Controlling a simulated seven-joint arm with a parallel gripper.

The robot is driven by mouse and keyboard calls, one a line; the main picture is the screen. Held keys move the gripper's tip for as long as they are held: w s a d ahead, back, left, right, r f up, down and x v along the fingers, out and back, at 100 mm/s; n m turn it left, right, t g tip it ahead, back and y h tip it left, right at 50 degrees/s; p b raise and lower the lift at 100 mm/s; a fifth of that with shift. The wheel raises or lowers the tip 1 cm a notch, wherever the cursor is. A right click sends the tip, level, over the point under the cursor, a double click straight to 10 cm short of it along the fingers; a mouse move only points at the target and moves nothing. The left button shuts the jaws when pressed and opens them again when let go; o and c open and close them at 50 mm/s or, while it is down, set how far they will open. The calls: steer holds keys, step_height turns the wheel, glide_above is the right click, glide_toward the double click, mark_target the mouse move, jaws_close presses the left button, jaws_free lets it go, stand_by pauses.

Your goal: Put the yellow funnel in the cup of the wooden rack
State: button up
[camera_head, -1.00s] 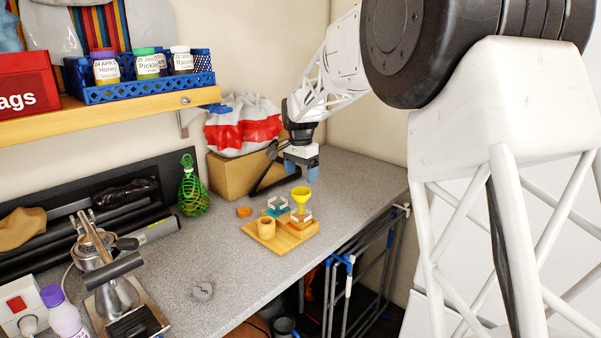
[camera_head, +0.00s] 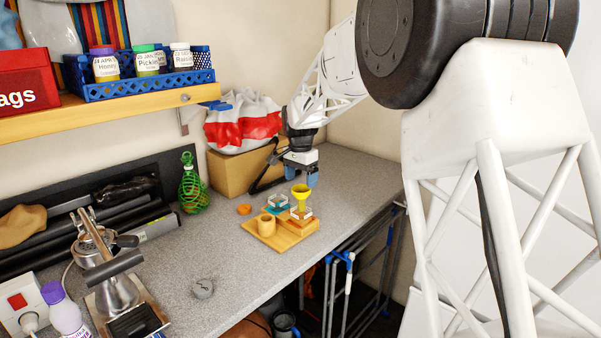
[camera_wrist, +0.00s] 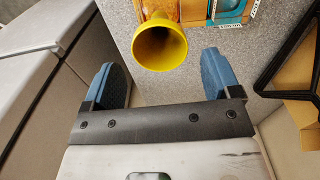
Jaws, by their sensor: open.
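The yellow funnel (camera_head: 301,191) stands upright, wide mouth up, in a clear holder with an orange base on the right part of the wooden rack (camera_head: 287,241). The rack's round wooden cup (camera_head: 266,225) is at the left and looks empty. My gripper (camera_head: 300,177) is just above and behind the funnel, pointing down. In the wrist view the funnel's mouth (camera_wrist: 159,45) lies ahead of and between the blue fingertips of my gripper (camera_wrist: 163,75). The fingers are apart with nothing between them. The cup is out of the wrist view.
A clear holder with a teal base (camera_head: 277,203) stands on the rack behind the cup. A cardboard box (camera_head: 239,172) with a striped bag stands behind. The counter in front of the rack is mostly clear.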

mark_target(301, 188)
steer(key=shift+f, duration=2.1)
steer(key=c, duration=1)
steer(key=shift+o, duration=0.2)
steer(key=shift+r, duration=0.2)
steer(key=shift+r, duration=4.7)
